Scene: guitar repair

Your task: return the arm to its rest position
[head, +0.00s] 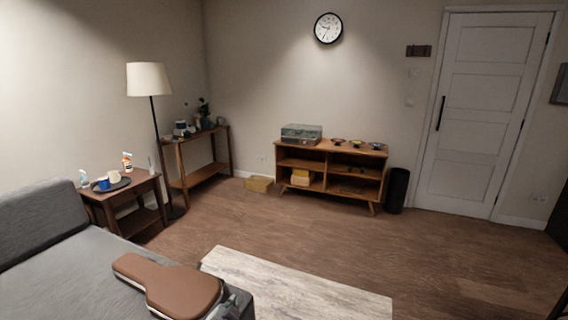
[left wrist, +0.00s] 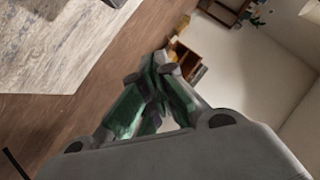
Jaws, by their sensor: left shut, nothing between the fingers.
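Most of my left arm is out of the head view. I do not see my right gripper in either view.
The guitar case lies on a grey sofa (head: 50,265) at left. A pale rug (head: 290,290) lies on the floor. A side table (head: 130,192), floor lamp (head: 148,80) and wooden shelf (head: 330,158) stand farther back. The floor at right is clear.

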